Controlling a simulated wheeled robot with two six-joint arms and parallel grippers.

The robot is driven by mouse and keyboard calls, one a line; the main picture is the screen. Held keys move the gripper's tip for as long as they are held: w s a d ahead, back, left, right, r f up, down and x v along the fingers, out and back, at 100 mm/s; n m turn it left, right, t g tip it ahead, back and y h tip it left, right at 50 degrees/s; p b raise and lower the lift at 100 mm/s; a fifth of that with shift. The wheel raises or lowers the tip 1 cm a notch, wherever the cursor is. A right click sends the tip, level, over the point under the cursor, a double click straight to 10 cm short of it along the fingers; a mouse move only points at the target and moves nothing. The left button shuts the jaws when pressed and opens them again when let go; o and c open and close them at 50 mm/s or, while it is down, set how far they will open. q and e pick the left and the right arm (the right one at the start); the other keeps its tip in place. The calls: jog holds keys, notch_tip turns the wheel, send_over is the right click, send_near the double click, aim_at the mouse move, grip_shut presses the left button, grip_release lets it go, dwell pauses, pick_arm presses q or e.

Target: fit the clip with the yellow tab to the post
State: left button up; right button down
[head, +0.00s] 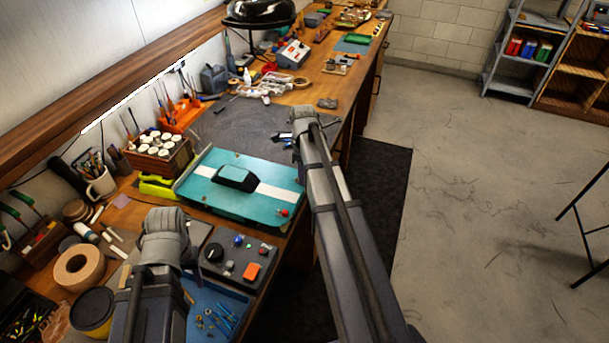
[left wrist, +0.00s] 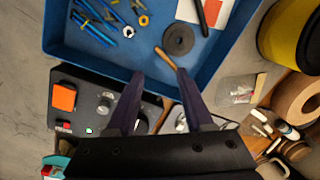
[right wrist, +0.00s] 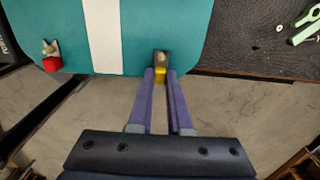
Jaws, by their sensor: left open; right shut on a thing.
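The teal car body (head: 222,199) with a white stripe lies on the bench. My right gripper (right wrist: 161,72) is shut on the clip's yellow tab (right wrist: 160,73), at the edge of the car body in the right wrist view. A dark piece with a silvery round spot (right wrist: 161,57) sits just beyond the tab; I cannot tell whether the clip is on the post there. A clip with a red tab (right wrist: 51,64) is at the other corner, and it also shows in the head view (head: 283,212). My left gripper (left wrist: 160,73) is open and empty above the blue tray's edge.
The blue tray (left wrist: 228,50) holds tools, a dark disc and small parts. Tape rolls (head: 78,269), a mug (head: 101,184) and a rack of white bottles (head: 158,158) crowd the left.

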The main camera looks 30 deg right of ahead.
jog(key=shift+w+a, duration=0.1)
jog(key=shift+w, duration=0.05)
dwell(0.3)
jog(key=c, duration=0.8)
grip_release()
jog(key=shift+o, duration=0.2)
pick_arm(q)
jog(key=shift+r, duration=0.1)
pick_arm(e)
jog(key=shift+r, duration=0.1)
notch_tip(320, 180, up, 8)
jog(key=p, duration=0.8)
pick_arm(q)
notch_tip(320, 180, up, 8)
jog(key=shift+f, duration=0.2)
pick_arm(e)
jog(key=shift+f, duration=0.2)
